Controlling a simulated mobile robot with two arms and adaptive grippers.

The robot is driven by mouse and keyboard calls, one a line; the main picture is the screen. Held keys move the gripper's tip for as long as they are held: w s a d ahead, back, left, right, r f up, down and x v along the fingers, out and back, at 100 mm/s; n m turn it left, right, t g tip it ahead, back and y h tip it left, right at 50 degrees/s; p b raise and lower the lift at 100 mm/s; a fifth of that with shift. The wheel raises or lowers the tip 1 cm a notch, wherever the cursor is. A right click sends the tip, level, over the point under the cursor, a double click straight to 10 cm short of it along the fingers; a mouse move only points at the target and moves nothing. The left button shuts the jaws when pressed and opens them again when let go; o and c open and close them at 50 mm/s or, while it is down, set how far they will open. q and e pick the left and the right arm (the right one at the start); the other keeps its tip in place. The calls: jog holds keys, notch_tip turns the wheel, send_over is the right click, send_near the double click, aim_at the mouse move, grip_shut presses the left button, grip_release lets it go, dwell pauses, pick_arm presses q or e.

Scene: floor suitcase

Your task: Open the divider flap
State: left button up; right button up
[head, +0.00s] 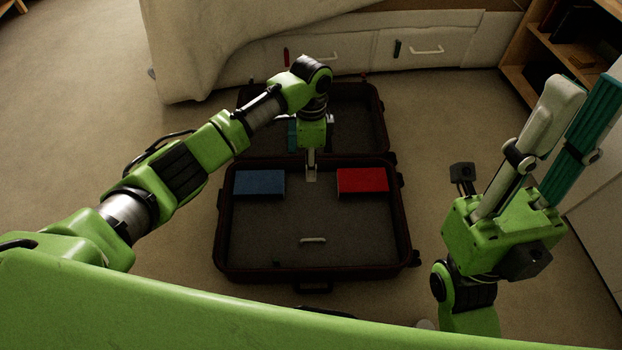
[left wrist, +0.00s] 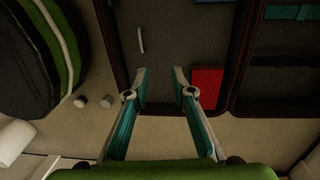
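An open suitcase (head: 222,235) lies on the carpet, near half toward me and far half behind. A grey panel (head: 300,215) with a small pale handle (head: 313,240) lies flat in the near half; I take it as the divider flap. The handle also shows in the left wrist view (left wrist: 141,38). My left gripper (head: 311,175) hangs over the suitcase in the head view. In the left wrist view its fingers (left wrist: 160,75) are apart with nothing between them, clear of the handle. My right gripper (head: 585,92) is raised at the right, fingers apart and empty.
A blue box (head: 259,183) and a red box (head: 362,181) lie at the back corners of the near half. A cabinet with drawers (head: 425,48) stands behind, and a wooden shelf (head: 520,85) at the right. Carpet is free left and right of the suitcase.

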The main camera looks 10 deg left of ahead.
pick_arm(q)
jog(key=r, duration=0.3)
jog(key=shift+w+r, duration=0.25)
jog(key=shift+r, duration=0.1)
